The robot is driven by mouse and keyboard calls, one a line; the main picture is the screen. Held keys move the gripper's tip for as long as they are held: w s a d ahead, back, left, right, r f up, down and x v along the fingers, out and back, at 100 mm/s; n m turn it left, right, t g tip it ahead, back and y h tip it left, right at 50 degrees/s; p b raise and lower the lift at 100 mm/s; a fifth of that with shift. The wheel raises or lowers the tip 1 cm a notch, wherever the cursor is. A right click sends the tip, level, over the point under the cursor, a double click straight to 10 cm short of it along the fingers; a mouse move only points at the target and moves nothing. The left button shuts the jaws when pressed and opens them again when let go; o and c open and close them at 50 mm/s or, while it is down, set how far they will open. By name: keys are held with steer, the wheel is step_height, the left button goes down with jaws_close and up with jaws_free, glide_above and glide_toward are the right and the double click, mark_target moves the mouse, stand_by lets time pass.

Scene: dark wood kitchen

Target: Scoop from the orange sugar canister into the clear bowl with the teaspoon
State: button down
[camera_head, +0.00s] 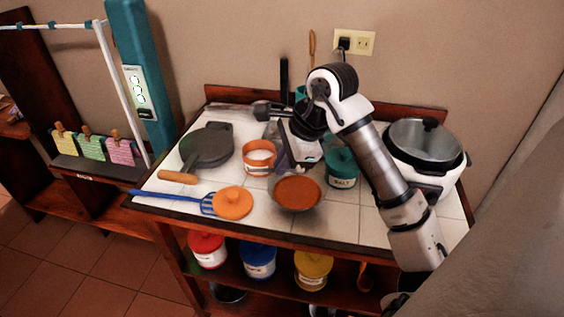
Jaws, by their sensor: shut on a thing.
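The orange sugar canister (248,170) stands open on the white tiled top, with white sugar showing inside its rim. Its likely lid, an orange disc with a knob (233,203), lies to the front left. The clear bowl (315,203) sits to the front right of the canister and holds something orange-brown. My gripper (283,164) points down just right of the canister and behind the bowl. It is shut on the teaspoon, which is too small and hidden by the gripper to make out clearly. I cannot tell whether the spoon holds sugar.
A teal salt canister (342,168) stands close right of the bowl. A rice cooker (425,150) is at the right. A dark pan (208,145) and a blue slotted spatula (180,197) lie left. Red, blue and yellow canisters stand on the shelf below.

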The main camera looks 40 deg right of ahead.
steer(key=f+t+h+b, duration=0.1)
steer(key=t+b, duration=0.1)
steer(key=b, duration=0.1)
steer(key=s+f+t+b, duration=0.1)
steer(key=t+b, duration=0.1)
steer(key=shift+a+f+h+b, duration=0.1)
steer(key=shift+a+h+b, duration=0.1)
steer(key=shift+h+b, duration=0.2)
steer(key=t+b, duration=0.1)
steer(key=b, duration=0.2)
steer(key=t+h+b, duration=0.1)
steer(key=b, duration=0.2)
steer(key=shift+s+a+f+t, duration=0.15)
steer(key=shift+s+f+t, duration=0.05)
steer(key=shift+f+t, duration=0.1)
steer(key=shift+r+t+b, duration=0.2)
steer(key=shift+t+b, duration=0.1)
steer(key=shift+b, duration=0.7)
steer(key=shift+r, duration=0.1)
